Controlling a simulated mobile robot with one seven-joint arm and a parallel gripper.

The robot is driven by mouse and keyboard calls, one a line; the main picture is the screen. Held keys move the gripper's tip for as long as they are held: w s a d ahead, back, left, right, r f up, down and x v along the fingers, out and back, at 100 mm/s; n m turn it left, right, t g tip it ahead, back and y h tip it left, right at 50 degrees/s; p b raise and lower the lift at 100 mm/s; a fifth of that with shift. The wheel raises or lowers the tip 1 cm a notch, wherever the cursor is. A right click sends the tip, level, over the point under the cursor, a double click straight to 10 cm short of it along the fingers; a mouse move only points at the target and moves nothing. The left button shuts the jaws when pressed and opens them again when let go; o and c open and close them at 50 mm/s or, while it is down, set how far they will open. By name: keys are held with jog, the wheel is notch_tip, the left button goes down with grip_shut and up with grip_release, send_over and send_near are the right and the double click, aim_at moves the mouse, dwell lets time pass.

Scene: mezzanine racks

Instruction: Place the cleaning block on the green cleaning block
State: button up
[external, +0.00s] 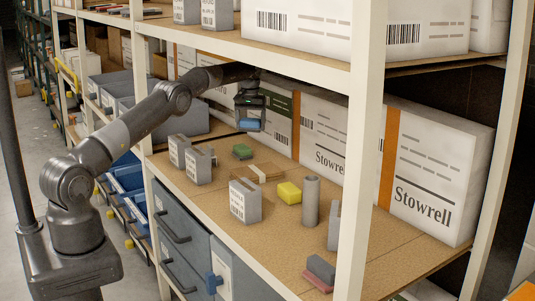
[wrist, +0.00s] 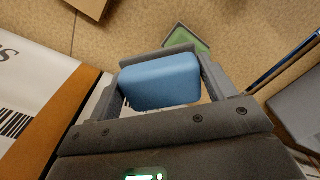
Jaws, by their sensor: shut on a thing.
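My gripper (external: 250,112) is shut on a blue cleaning block (external: 250,125) and holds it in the air above the shelf board. In the wrist view the blue block (wrist: 160,80) sits between the two fingers (wrist: 163,85). The green cleaning block (external: 243,151) lies on the shelf below my gripper, with a grey part at its side. In the wrist view the green block (wrist: 187,38) shows past the blue block, which is clear of it; its lower part is hidden.
Grey holders (external: 198,163) stand left of the green block, and a wooden piece (external: 258,172) lies in front. A yellow block (external: 289,192), a grey cylinder (external: 311,200) and a grey-red block (external: 320,272) are nearer. White cartons (external: 322,132) line the back; an upper shelf (external: 290,62) hangs overhead.

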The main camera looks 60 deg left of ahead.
aim_at(246, 149)
jog(key=shift+s+a+f, duration=0.1)
jog(key=shift+s+a, duration=0.15)
jog(key=shift+a, duration=0.3)
jog(key=shift+s+a+f, duration=0.1)
jog(key=shift+s+a, duration=0.1)
jog(key=shift+a, duration=0.3)
notch_tip(246, 149, down, 8)
jog(key=shift+r, duration=0.2)
jog(key=shift+f, duration=0.1)
jog(key=o, duration=1)
notch_tip(246, 149, up, 8)
jog(key=shift+f, duration=0.15)
